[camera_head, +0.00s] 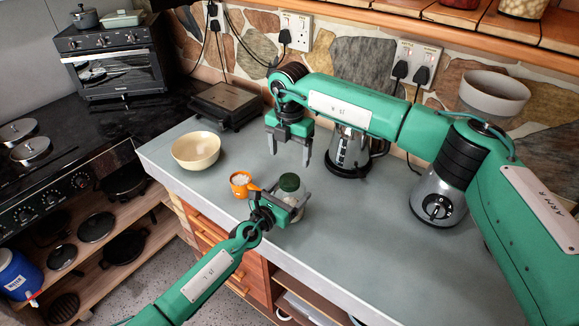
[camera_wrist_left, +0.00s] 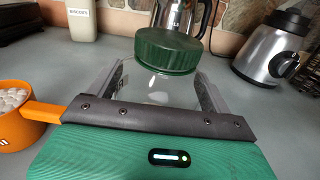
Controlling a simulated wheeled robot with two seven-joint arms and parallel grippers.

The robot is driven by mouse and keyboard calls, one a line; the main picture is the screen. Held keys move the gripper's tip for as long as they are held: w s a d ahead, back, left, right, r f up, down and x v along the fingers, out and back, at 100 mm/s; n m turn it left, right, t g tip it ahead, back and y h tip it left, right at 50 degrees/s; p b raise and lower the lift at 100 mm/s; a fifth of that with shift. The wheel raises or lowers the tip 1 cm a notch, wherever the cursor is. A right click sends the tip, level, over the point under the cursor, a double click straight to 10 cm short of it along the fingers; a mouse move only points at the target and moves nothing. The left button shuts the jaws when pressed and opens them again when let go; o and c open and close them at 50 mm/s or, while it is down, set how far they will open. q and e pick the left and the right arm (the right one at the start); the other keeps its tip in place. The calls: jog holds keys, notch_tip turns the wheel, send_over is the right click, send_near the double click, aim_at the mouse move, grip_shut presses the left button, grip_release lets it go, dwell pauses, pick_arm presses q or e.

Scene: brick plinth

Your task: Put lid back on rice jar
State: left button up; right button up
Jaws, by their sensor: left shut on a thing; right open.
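The clear glass jar (camera_head: 297,211) stands on the grey counter, and it fills the middle of the left wrist view (camera_wrist_left: 155,88). The dark green lid (camera_head: 289,182) sits on the jar's mouth; it also shows in the left wrist view (camera_wrist_left: 168,50). I cannot tell whether it is fully seated. My left gripper (camera_head: 289,200) is shut on the jar's body, a finger on each side, below the lid. The jar's lower part is hidden by the gripper. My right gripper (camera_head: 291,152) is open and empty, pointing down above the counter behind the jar.
An orange cup (camera_head: 240,188) of white pieces stands close left of the jar. A cream bowl (camera_head: 196,150) is farther left. The counter (camera_head: 350,235) right of the jar is clear.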

jog(key=shift+r, duration=1.75)
pick_arm(q)
jog(key=o, duration=1.8)
jog(key=v, duration=1.3)
jog(key=shift+s+a+p, duration=0.3)
jog(key=shift+p, duration=0.05)
pick_arm(e)
jog(key=shift+r, duration=0.35)
